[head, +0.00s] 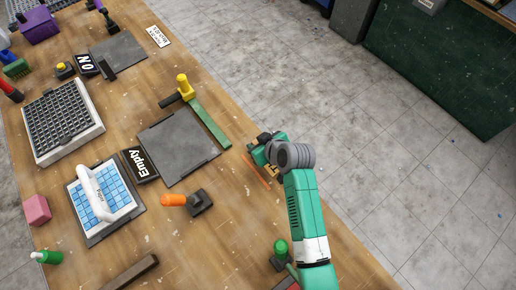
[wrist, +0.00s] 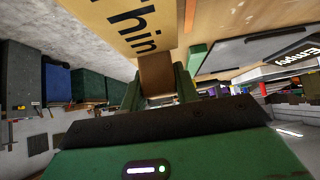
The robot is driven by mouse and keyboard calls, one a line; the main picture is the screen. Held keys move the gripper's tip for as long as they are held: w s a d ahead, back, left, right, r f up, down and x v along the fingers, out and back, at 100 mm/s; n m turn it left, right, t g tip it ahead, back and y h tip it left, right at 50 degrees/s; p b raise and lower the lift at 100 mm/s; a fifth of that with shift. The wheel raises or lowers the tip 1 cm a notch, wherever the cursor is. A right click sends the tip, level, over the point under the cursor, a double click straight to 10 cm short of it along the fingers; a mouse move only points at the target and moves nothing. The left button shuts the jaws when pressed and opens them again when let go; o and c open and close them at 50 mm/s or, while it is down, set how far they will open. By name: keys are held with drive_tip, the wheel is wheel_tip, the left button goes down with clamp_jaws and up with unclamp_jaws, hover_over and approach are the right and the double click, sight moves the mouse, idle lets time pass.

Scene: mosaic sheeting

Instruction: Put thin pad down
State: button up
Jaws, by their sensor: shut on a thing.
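My gripper (head: 262,150) is low near the right edge of the wooden table in the head view. In the wrist view its green fingers (wrist: 158,88) are shut on a brown piece, the thin pad (wrist: 157,72). A yellow panel (wrist: 130,25) marked "Thin" shows just beyond the pad in the wrist view. In the head view a small part of the yellow panel (head: 273,172) shows beside my gripper, and the arm hides the rest. The pad itself is hidden in the head view. I cannot tell whether the pad touches the table.
A grey plate (head: 178,148) with an "Empty" sign (head: 141,164) lies left of my gripper. A green bar with a yellow knob (head: 210,125) lies along its edge. A blue tile sheet (head: 92,192) and an orange-handled tool (head: 174,200) lie further left. The table's right edge is close.

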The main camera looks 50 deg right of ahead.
sight(275, 168)
drive_tip(key=shift+f, duration=1.75)
drive_tip(key=shift+f+b, duration=0.15)
drive_tip(key=shift+b, duration=0.15)
drive_tip(key=o, duration=1.1)
drive_tip(key=shift+s+r, duration=0.1)
drive_tip(key=shift+r, duration=0.2)
drive_tip(key=p+v, duration=0.2)
drive_tip(key=v, duration=0.9)
drive_tip(key=shift+s+a+r, duration=0.1)
drive_tip(key=shift+s+r, duration=0.15)
